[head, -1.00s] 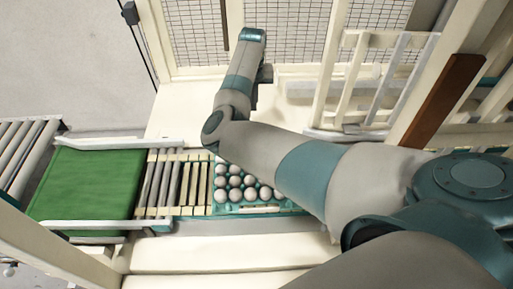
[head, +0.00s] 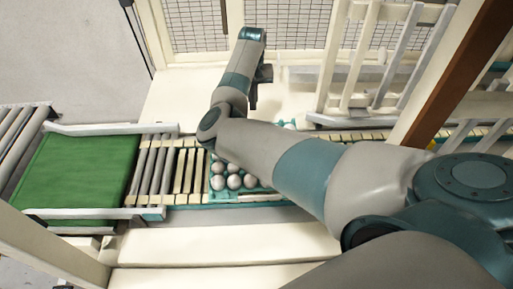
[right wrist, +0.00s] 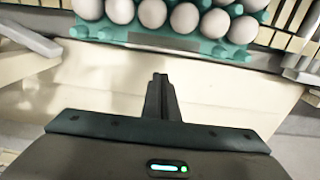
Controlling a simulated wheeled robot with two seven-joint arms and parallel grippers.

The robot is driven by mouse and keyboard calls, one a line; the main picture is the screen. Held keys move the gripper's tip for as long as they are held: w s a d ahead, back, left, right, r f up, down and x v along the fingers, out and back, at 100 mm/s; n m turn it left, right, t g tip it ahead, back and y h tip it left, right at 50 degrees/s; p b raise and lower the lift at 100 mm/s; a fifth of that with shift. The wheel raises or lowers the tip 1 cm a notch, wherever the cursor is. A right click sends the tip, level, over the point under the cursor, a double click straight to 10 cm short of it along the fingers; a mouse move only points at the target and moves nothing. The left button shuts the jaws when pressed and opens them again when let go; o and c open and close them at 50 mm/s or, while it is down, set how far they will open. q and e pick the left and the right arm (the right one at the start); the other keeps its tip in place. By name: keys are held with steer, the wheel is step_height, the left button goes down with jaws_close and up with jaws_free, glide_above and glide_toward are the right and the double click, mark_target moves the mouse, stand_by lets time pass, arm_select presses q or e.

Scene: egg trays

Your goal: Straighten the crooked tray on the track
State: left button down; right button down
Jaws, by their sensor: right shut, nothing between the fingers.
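The teal egg tray (head: 247,195) with white eggs lies on the slatted track in the head view, just right of the rollers. My right forearm hides much of it. In the right wrist view the tray's near edge (right wrist: 150,40) crosses the top and looks roughly parallel to the track's edge, though only part of it shows. My right gripper (head: 252,105) is on the far side of the track. Its fingers (right wrist: 160,77) are shut, empty and apart from the tray in the picture. My left gripper is not in view.
A green belt (head: 80,170) with pale side rails lies left of the rollers (head: 153,170). White rail frames (head: 370,60) and a brown post (head: 460,75) stand right of my gripper. A wire mesh fence (head: 290,30) is behind. The pale surface beyond the track is clear.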

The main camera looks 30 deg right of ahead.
steer(key=shift+f+b, duration=0.35)
steer(key=shift+f, duration=1.6)
steer(key=shift+s+a+p, duration=0.35)
steer(key=shift+s+p, duration=0.25)
steer(key=shift+p, duration=0.4)
steer(key=shift+s+a+p, duration=0.3)
steer(key=shift+s+p, duration=0.3)
steer(key=shift+p, duration=0.4)
steer(key=shift+s+a+p, duration=0.2)
steer(key=shift+s+p, duration=0.05)
steer(key=shift+p, duration=0.15)
steer(key=shift+s+a+p, duration=0.2)
steer(key=shift+s+p, duration=0.1)
steer(key=shift+p, duration=0.05)
steer(key=shift+s+a+f+p, duration=0.15)
steer(key=shift+s+p, duration=0.1)
steer(key=shift+p, duration=0.15)
steer(key=shift+w+d+r+b, duration=0.15)
steer(key=shift+w+d+r, duration=0.25)
steer(key=shift+w, duration=0.3)
steer(key=shift+w+d+r+b, duration=0.15)
steer(key=shift+w+d+r, duration=0.1)
steer(key=shift+w+d, duration=0.3)
steer(key=shift+w+a, duration=0.1)
steer(key=shift+a, duration=0.05)
